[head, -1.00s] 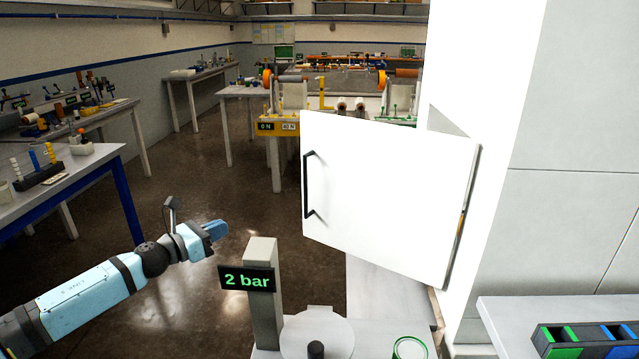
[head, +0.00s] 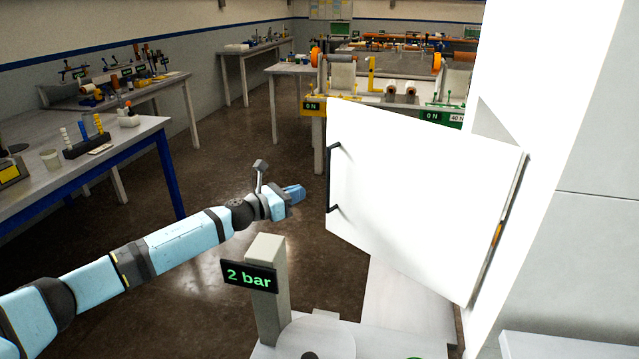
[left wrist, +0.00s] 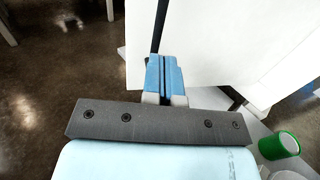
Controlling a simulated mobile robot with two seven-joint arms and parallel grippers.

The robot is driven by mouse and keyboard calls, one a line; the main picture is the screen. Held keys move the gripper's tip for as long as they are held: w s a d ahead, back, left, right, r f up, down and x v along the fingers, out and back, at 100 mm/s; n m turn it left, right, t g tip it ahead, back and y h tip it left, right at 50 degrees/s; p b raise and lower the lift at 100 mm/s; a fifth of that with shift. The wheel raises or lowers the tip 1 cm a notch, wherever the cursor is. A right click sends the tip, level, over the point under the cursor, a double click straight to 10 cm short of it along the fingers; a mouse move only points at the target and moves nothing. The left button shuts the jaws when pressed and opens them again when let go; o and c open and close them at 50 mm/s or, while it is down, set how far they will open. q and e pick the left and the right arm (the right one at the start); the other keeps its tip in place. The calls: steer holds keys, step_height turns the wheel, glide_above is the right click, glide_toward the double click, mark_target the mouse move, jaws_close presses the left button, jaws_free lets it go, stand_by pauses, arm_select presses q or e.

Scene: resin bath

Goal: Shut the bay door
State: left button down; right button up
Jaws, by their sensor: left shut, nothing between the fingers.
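The white bay door (head: 420,205) stands swung open, hinged on its right side at the tall white cabinet. A black bar handle (head: 331,178) runs upright along its left edge. My left gripper (head: 298,193) is shut and empty, just left of the handle in the head view and apart from it there. In the left wrist view the gripper's blue fingers (left wrist: 165,72) point toward the white door (left wrist: 220,40), with part of the dark handle (left wrist: 159,25) beyond the tips. Whether they touch the handle I cannot tell. My right gripper is not in view.
A post with a "2 bar" display (head: 250,276) stands below my left forearm. A green-rimmed can (left wrist: 280,145) shows in the left wrist view. A blue-legged bench (head: 170,175) stands at the left. The floor between bench and door is clear.

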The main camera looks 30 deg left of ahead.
mark_target(332, 178)
arm_select(q)
steer(key=x, duration=0.6)
steer(key=shift+w+d+p, duration=0.15)
steer(key=shift+w+p, duration=0.2)
steer(key=shift+p, duration=0.05)
steer(key=shift+w+d, duration=0.1)
steer(key=shift+w, duration=0.1)
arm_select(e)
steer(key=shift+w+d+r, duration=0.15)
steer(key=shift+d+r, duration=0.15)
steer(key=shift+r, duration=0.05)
